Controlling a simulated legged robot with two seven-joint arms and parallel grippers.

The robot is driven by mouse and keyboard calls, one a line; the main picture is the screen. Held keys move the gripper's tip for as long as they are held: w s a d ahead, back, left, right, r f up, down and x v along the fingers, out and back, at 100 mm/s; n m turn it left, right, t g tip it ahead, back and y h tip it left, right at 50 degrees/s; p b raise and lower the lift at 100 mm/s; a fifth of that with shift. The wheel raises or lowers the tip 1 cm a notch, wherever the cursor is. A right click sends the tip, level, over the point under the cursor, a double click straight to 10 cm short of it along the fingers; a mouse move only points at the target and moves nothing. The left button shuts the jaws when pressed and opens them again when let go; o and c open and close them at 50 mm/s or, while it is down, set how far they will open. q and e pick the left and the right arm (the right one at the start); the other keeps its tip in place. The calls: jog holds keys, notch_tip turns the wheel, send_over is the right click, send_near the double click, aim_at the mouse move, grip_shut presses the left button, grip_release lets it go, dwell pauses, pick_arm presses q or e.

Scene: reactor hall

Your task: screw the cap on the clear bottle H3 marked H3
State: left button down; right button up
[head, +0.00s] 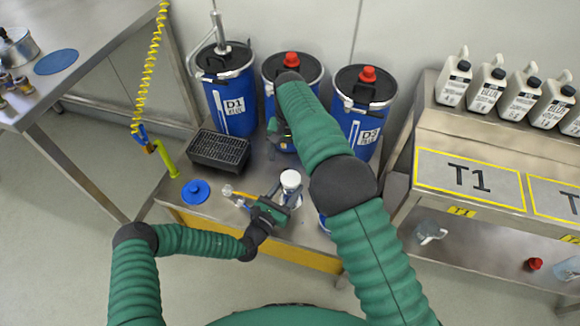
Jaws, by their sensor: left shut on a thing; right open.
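A clear bottle (291,199) with a white top (290,178) stands on the steel bench, upright. No H3 marking is readable on it. The white top looks like a cap resting on the bottle; I cannot tell whether it is threaded down. My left gripper (280,196) comes in from the left and is shut on the bottle at its side. My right gripper (279,131) is open, behind and above the bottle in front of the drums. My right arm hides part of it, and its fingertips are hard to make out.

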jog(key=shift+r, duration=0.95)
pick_arm(q)
jog(key=shift+r, duration=0.15)
pick_arm(e)
jog(key=shift+r, duration=0.15)
